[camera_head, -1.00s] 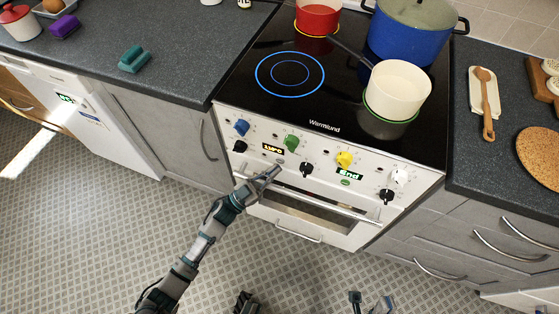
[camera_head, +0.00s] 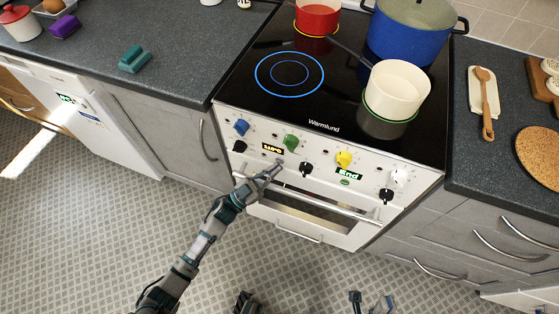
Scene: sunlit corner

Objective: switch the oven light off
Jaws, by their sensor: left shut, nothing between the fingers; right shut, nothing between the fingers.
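The white oven (camera_head: 268,205) has a front panel with coloured and black knobs, a small yellow-lit display (camera_head: 272,148) at left and a green display (camera_head: 348,174) at right. A small green oval button (camera_head: 344,182) sits under the right display. My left gripper (camera_head: 275,167) is shut and empty, its tip at the panel just below the left display. It covers part of the panel there; I cannot tell whether it touches. My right gripper (camera_head: 356,298) is shut at the bottom edge, well away from the oven, only partly visible. Which control is the oven light is unclear.
A door handle bar (camera_head: 335,205) runs below the panel, close to my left gripper. A white pot (camera_head: 398,90), a red pot (camera_head: 317,18) and a blue pot (camera_head: 410,35) stand on the black hob. The floor in front is clear.

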